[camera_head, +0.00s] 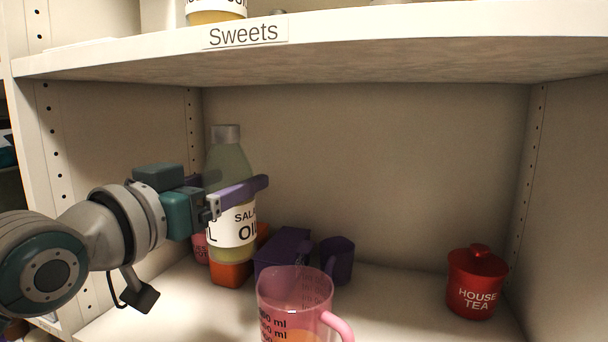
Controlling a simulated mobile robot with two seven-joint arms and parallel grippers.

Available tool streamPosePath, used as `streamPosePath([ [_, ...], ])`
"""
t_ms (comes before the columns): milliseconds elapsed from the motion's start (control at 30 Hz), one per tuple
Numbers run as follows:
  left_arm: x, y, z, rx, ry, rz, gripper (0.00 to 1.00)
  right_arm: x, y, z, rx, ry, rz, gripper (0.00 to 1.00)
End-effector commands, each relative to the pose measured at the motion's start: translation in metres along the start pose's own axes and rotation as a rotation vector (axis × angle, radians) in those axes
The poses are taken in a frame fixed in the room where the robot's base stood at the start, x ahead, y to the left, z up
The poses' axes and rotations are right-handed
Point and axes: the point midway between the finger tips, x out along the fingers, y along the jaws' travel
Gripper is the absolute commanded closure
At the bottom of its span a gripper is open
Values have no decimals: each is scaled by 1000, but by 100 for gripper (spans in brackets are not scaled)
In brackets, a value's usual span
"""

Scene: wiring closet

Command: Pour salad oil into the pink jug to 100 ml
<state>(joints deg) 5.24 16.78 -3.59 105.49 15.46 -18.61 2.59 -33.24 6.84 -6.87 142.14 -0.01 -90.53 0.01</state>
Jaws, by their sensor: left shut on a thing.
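The salad oil bottle (232,224) is upright, with greenish glass, a grey top and a white label partly reading "SALAD OIL". My left gripper (241,181) is shut on it just above the label, with one purple finger across its front. The pink jug (281,291) stands to the right and nearer, at the bottom of the picture. It is see-through, with dark ml marks and a pink handle at its right. An orange-yellow tint shows low in it; its base is cut off, so I cannot read the level. My right gripper is not in view.
Behind the jug are a purple box (278,250) and a dark purple mug (339,260). An orange item (231,274) is low by the bottle. A red "HOUSE TEA" jar (476,284) stands at right. The "Sweets" shelf (400,42) hangs above. Shelf between jug and jar is clear.

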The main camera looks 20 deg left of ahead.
Motion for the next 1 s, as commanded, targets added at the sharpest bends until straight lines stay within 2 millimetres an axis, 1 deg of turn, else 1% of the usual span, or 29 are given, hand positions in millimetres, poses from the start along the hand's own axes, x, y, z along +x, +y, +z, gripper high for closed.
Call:
streamPosePath([
  [67,0,-4,-5,4,3,0,100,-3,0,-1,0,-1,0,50],
  [400,0,-42,-31,8,3,-1,100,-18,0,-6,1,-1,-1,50],
  [600,1,-58,-41,7,4,0,100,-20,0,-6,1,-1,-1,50],
  [1000,1,-60,-41,4,4,0,100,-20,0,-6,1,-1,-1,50],
])
